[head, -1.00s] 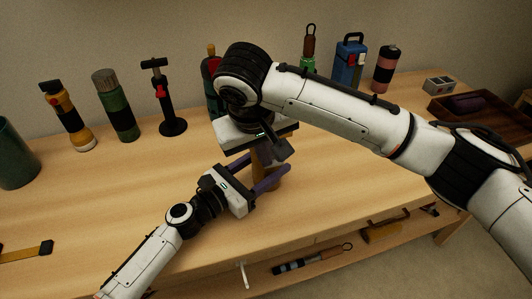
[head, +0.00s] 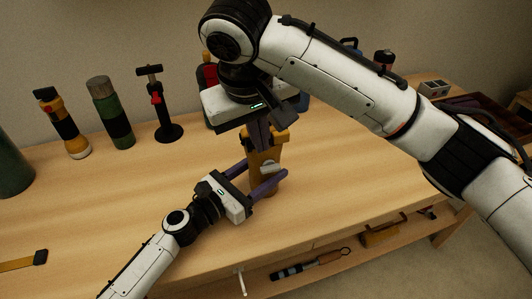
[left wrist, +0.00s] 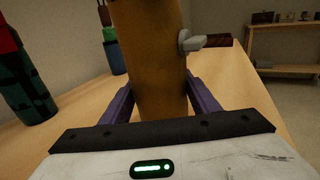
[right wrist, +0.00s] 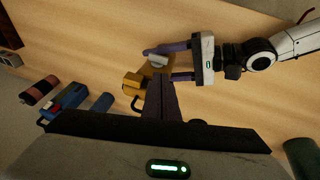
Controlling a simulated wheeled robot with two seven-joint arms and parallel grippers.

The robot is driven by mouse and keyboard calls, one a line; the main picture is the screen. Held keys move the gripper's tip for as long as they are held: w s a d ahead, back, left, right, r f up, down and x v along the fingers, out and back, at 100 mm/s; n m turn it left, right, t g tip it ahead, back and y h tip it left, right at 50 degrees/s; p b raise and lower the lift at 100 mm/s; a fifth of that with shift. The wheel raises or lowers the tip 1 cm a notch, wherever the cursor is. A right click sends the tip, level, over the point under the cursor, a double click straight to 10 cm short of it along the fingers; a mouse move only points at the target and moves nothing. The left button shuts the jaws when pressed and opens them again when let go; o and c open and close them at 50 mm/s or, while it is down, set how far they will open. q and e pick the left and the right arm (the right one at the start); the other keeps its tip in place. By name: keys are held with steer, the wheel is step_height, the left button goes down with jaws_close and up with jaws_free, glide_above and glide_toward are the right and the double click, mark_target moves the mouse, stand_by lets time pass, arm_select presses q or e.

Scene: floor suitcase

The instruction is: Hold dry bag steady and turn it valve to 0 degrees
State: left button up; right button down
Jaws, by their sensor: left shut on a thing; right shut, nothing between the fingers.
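The dry bag (head: 263,153) is a tan-yellow upright cylinder near the front of the workbench, with a yellow top. It fills the middle of the left wrist view (left wrist: 152,60). A pale grey valve (head: 268,169) sticks out from its side; it also shows in the left wrist view (left wrist: 188,41). My left gripper (head: 266,182) is shut on the bag, one purple finger on either side. My right gripper (head: 262,140) is shut and empty, pointing down just above the bag's top. In the right wrist view its fingers (right wrist: 161,88) overlap part of the bag; contact cannot be told.
A flashlight (head: 62,125), a green bottle (head: 111,115) and a black pump (head: 161,105) stand along the back of the workbench (head: 120,190). My right arm hides other items there. A brown tray (head: 502,120) lies at the right. The bench's left middle is clear.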

steer(key=v, duration=0.6)
steer(key=shift+s+a+r, duration=0.2)
steer(key=shift+a+r, duration=0.05)
steer(key=shift+a, duration=0.2)
arm_select(q)
steer(key=o, duration=1.4)
